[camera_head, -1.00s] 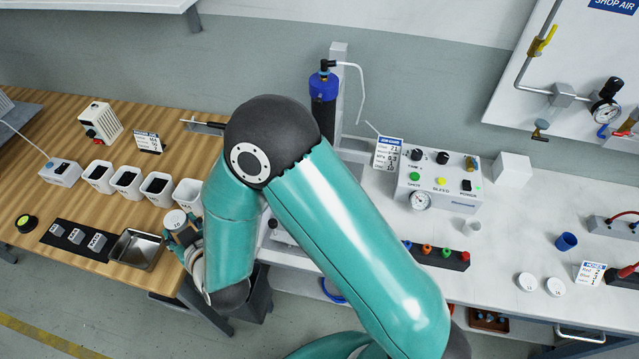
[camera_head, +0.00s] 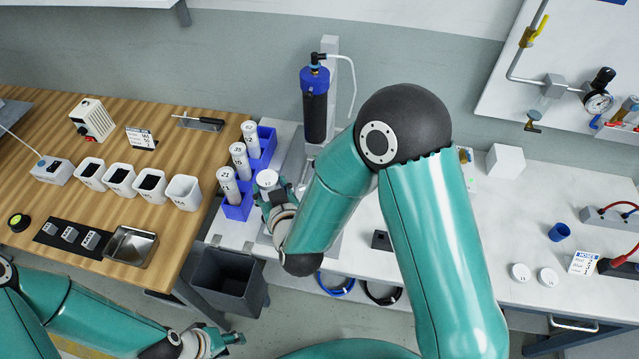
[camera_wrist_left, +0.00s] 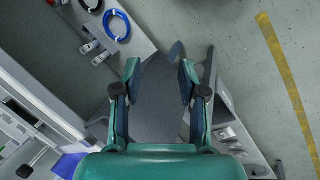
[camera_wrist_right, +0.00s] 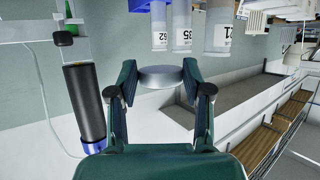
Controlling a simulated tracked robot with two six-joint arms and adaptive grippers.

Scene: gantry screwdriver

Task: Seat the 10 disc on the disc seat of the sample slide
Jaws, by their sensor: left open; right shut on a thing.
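A round white disc (camera_head: 267,178) is in my right gripper (camera_head: 270,188), held just to the right of the blue rack; its number is too small to read. In the right wrist view, the disc (camera_wrist_right: 160,76) sits level between the fingertips of the right gripper (camera_wrist_right: 158,82), which is shut on it. My left gripper (camera_head: 228,338) is open and empty at the lower edge. In the left wrist view, the open left gripper (camera_wrist_left: 158,72) has nothing between its fingers. I cannot identify the sample slide or its disc seat; my right arm hides part of the white bench.
The blue rack (camera_head: 236,211) holds three white numbered tubes. A black cylinder with a blue cap (camera_head: 315,100) stands behind. Two loose white discs (camera_head: 521,272) (camera_head: 547,277) lie on the right bench. Cups and a metal tray (camera_head: 131,247) are on the wooden table. A dark bin (camera_head: 228,285) stands below.

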